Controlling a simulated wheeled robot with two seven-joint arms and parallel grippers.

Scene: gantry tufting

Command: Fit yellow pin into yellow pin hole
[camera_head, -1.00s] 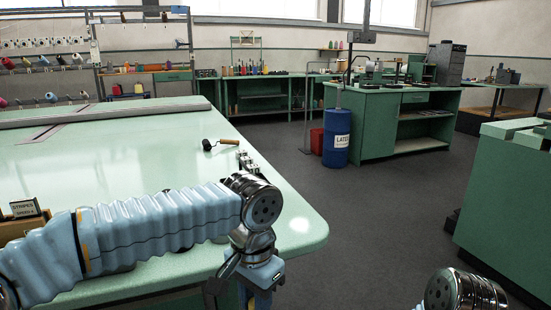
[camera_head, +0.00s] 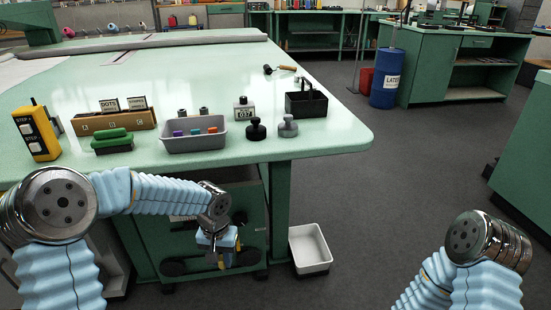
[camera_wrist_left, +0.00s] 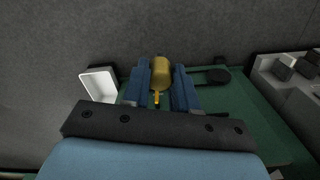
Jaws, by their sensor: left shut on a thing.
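My left gripper (camera_head: 222,258) is low in front of the table, beside the green cabinet front under the tabletop. In the left wrist view its two blue fingers (camera_wrist_left: 160,88) are shut on the yellow pin (camera_wrist_left: 161,72), a short brass-yellow cylinder with a thin stem towards the wrist. In the head view the pin is small and mostly hidden by the gripper. A green surface (camera_wrist_left: 225,105) with a black round part lies beyond the fingers in the wrist view. I cannot make out the yellow pin hole. My right gripper is out of view.
The green table (camera_head: 330,135) carries a grey tray (camera_head: 194,138), a black caddy (camera_head: 306,100), a wooden card box (camera_head: 113,120) and a yellow handset (camera_head: 36,134). A white bin (camera_head: 310,250) stands on the floor right of the cabinet.

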